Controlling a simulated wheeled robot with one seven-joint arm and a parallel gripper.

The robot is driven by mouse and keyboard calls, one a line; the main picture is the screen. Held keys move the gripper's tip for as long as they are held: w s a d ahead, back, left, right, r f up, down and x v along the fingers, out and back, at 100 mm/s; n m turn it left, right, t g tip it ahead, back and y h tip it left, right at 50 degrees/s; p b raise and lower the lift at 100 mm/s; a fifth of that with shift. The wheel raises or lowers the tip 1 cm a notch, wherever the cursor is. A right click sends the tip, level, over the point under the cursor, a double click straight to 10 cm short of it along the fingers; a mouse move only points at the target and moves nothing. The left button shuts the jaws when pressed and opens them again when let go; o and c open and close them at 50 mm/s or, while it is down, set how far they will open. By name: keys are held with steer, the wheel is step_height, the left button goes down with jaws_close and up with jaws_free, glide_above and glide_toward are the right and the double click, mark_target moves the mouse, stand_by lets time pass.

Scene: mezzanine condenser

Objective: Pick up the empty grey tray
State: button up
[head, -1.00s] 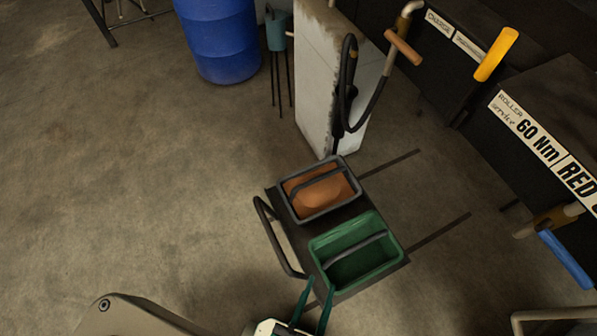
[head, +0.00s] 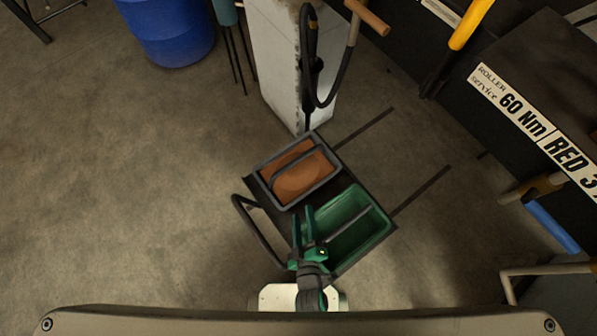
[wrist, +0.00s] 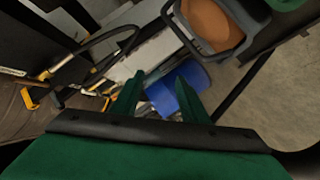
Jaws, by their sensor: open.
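On a dark cart sits a grey tray (head: 314,193) with a bar handle. It holds an orange-brown mass (head: 300,178), so it does not look empty. It also shows at the top of the wrist view (wrist: 226,55). Beside it, nearer me, a green tray (head: 345,201) with a grey bar handle looks empty where visible; its near left part is hidden by my gripper. A green corner of it shows in the wrist view (wrist: 287,4). My gripper (head: 303,214) is open and empty, above the cart at the green tray's left side. Its green fingers (wrist: 158,84) hold nothing.
The cart (head: 345,258) has a curved push handle (head: 254,228) on the left. A white stained cabinet (head: 283,70) with a hose stands behind it, and a blue drum (head: 168,32) further left. A dark labelled bench (head: 545,75) is at right. Left floor is clear.

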steer(key=w+f+n, duration=0.7)
steer(key=w+f, duration=0.3)
steer(key=w, duration=0.2)
steer(key=n, duration=0.3)
glide_toward(297, 163)
steer(key=shift+g+y, duration=0.3)
steer(key=shift+g, duration=0.1)
steer(key=x, duration=0.5)
steer(key=shift+w+d+r, duration=0.15)
steer(key=shift+w+r, duration=0.1)
steer(key=shift+w, duration=0.25)
steer(key=x, duration=0.4)
steer(key=shift+w+f, duration=0.35)
steer(key=shift+w, duration=0.4)
jaws_close()
